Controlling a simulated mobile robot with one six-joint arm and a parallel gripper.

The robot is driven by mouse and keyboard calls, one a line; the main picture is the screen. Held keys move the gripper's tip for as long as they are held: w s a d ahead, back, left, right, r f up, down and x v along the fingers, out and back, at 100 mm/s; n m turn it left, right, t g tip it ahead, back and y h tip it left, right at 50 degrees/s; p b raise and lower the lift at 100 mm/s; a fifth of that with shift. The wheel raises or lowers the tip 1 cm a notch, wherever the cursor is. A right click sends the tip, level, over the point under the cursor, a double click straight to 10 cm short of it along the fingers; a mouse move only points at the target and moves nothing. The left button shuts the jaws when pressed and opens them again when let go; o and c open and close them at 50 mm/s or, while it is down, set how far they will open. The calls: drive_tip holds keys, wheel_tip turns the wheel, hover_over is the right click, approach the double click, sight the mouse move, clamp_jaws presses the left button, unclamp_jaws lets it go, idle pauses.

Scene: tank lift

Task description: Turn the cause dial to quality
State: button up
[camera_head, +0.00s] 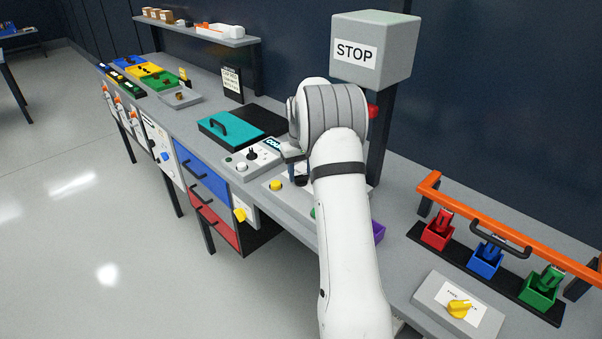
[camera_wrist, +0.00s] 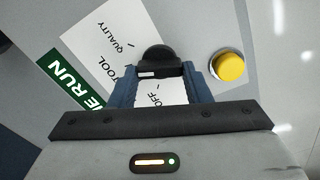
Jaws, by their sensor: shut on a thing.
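The cause dial (camera_wrist: 157,54) is a round black knob in the wrist view. It sits on a white label plate (camera_wrist: 95,40) that reads QUALITY, TOOL and OFF. QUALITY is at the upper left of the knob, TOOL to its left and OFF just below it. My gripper (camera_wrist: 160,71) is shut on the knob, with its blue-grey fingers on either side. A small pale mark shows on the knob's near edge, but I cannot tell which word the dial points to. In the head view my arm hides the dial and most of the gripper.
A yellow button (camera_wrist: 229,66) is close to the right finger; it also shows in the head view (camera_head: 275,185). A green RUN sign (camera_wrist: 70,76) borders the plate. A STOP box (camera_head: 372,50) on a dark post stands behind my arm. Colored bins under an orange rail (camera_head: 510,232) are at right.

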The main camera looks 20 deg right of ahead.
drive_tip(key=m, duration=0.3)
drive_tip(key=shift+d+r+m, duration=0.1)
drive_tip(key=shift+m, duration=2)
drive_tip(key=shift+b, duration=0.3)
drive_tip(key=o, duration=1)
wheel_tip(320, 180, up, 7)
drive_tip(key=shift+f+b, duration=0.1)
drive_tip(key=shift+b, duration=0.3)
drive_tip(key=shift+r, duration=0.45)
